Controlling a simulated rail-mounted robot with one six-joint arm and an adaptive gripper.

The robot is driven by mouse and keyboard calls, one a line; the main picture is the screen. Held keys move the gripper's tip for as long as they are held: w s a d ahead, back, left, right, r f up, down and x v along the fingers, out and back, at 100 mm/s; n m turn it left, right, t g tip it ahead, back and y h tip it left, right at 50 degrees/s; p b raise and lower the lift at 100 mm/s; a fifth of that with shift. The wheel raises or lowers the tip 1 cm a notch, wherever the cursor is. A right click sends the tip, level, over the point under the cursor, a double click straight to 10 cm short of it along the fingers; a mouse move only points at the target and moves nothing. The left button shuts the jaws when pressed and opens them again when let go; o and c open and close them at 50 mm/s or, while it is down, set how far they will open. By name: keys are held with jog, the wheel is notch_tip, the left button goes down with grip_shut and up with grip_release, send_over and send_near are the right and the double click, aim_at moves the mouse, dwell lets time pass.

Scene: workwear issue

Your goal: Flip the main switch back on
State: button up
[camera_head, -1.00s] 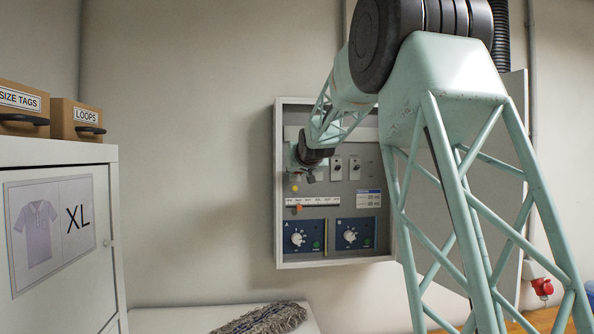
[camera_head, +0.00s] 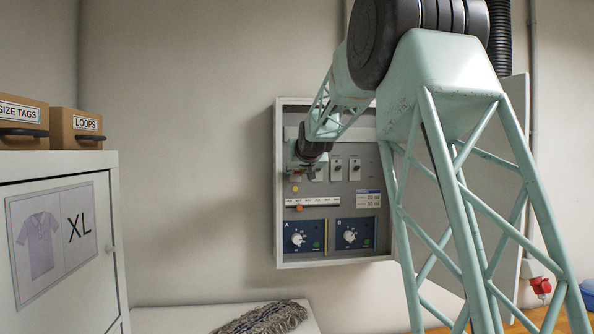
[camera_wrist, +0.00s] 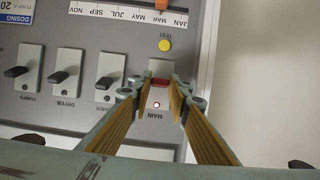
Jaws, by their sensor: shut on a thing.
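The main switch (camera_wrist: 158,97), a pale plate labelled MAIN, shows upside down in the wrist view. It has a red lever (camera_wrist: 160,82) and a small lit red lamp. My gripper (camera_wrist: 158,86) has its fingertips on either side of the red lever, shut on it. I cannot tell which way the lever is set. In the head view my gripper (camera_head: 306,168) is at the upper left of the open wall cabinet (camera_head: 279,215) and hides the main switch there.
Several black-lever switches stand in the same row, including the dryer switch (camera_wrist: 65,75). A yellow test button (camera_wrist: 165,45) is near the main switch. Dials (camera_head: 298,239) sit lower in the cabinet. A white cupboard (camera_head: 112,210) stands left; a grey mop head (camera_head: 262,318) lies below.

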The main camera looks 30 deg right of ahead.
jog(key=shift+w+r+g+y+p, duration=0.1)
jog(key=shift+r+g+y+p, duration=0.3)
jog(key=shift+g+p, duration=1)
jog(key=shift+w+d+r+g+y+p, duration=0.15)
jog(key=shift+r+g+y, duration=0.1)
jog(key=shift+g, duration=0.45)
jog(key=shift+w+r+g+y+p, duration=0.15)
jog(key=shift+r+g, duration=0.1)
jog(key=shift+g, duration=0.45)
jog(key=shift+w+d+r+g+y+p, duration=0.1)
jog(key=shift+r+g+y, duration=0.15)
jog(key=shift+g, duration=0.45)
jog(key=o, duration=0.9)
jog(key=shift+a+r, duration=0.1)
jog(key=shift+r, duration=0.05)
jog(key=shift+v, duration=5.95)
